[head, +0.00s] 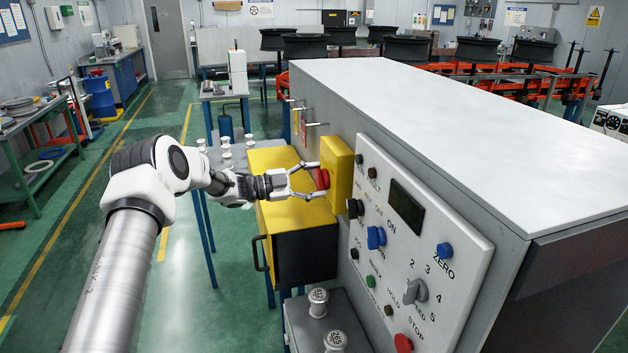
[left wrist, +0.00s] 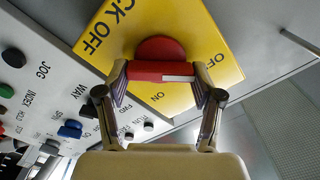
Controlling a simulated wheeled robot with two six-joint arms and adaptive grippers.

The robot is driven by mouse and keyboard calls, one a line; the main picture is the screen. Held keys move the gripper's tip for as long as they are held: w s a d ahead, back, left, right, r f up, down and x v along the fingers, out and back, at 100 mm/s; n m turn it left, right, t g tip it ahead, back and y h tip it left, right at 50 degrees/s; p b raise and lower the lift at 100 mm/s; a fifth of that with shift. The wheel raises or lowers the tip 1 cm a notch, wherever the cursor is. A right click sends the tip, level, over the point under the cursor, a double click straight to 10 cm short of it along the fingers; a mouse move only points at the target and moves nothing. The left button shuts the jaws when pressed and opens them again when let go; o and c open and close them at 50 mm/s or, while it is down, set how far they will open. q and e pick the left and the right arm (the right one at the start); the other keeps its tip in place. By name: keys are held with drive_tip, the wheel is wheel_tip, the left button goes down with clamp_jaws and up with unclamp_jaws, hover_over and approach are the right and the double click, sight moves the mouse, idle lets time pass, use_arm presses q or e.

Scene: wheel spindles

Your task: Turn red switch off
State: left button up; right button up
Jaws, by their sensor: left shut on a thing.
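The red switch (head: 321,178) is a rotary knob on a yellow box (head: 340,172) on the side of the large grey cabinet. My left gripper (head: 318,181) reaches it from the left. In the left wrist view, the gripper (left wrist: 160,78) has its fingers on both ends of the switch's red bar (left wrist: 150,70). The round red base (left wrist: 160,48) shows behind the bar. Lettering on the yellow plate (left wrist: 205,25) includes "OFF" and "ON". My right gripper is not in view.
A grey control panel (head: 464,246) with several knobs and buttons is beside the yellow box. A yellow and black cabinet (head: 302,243) stands below my left gripper. Metal handles (head: 316,124) stick out farther back. Green floor lies open at the left.

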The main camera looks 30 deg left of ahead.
use_arm(q)
drive_tip(key=o, duration=1.1)
drive_tip(key=shift+w+d, duration=0.1)
drive_tip(key=shift+o, duration=0.2)
drive_tip(key=shift+w+d, duration=0.1)
drive_tip(key=v, duration=1.2)
drive_tip(key=shift+d, duration=0.1)
